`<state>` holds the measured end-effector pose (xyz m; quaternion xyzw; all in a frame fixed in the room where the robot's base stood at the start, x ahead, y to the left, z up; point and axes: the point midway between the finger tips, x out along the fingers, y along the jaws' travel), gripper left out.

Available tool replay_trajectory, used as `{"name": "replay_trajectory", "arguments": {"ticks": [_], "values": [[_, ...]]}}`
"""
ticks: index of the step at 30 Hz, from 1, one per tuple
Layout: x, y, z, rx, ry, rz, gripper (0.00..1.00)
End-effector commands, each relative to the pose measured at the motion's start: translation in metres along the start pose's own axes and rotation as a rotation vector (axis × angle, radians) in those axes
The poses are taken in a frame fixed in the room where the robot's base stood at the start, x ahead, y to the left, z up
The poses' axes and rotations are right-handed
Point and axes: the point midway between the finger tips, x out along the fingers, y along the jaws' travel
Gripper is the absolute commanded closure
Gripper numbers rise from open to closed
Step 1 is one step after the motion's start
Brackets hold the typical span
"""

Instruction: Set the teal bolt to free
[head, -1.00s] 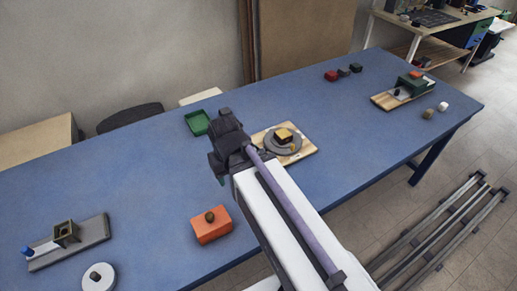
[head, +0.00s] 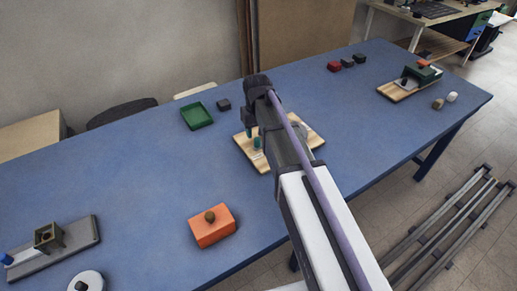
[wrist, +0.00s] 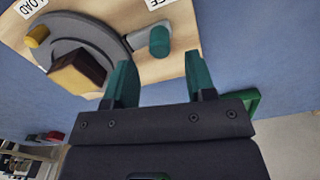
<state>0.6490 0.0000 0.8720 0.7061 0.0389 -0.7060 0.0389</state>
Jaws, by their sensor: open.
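The teal bolt (wrist: 159,42) is a short teal knob on a grey arm beside a round grey disc (wrist: 62,32), on a pale wooden board (wrist: 185,14). A partly cut-off label ending in E is near the bolt, and a LOAD label is at the disc's other side. A yellow-and-brown block (wrist: 76,75) and a yellow peg (wrist: 36,36) sit on the disc. My gripper (wrist: 160,66) is open, its green fingers apart and empty. In the wrist view the bolt shows between and just beyond the fingertips. In the head view my arm hides much of the board (head: 246,147).
A green tray (head: 197,116) and dark block (head: 223,104) lie behind the board. An orange box with a knob (head: 212,226) is at the front. Other fixtures stand at the far left (head: 85,235) and right (head: 395,93). The blue table between is largely clear.

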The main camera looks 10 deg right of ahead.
Motion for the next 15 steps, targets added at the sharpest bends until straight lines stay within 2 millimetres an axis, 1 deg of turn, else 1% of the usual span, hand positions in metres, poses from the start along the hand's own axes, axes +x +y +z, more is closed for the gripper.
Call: {"name": "replay_trajectory", "arguments": {"ticks": [1,3,5,8,15], "values": [[0.026,0.000,0.000,0.000,0.000,0.000,0.49],[0.040,0.000,0.000,0.000,0.000,0.000,0.49],[0.049,0.000,0.000,0.000,0.000,0.000,0.49],[0.054,0.000,0.000,0.000,0.000,0.000,0.49],[0.051,0.000,0.000,0.000,0.000,0.000,0.49]]}}
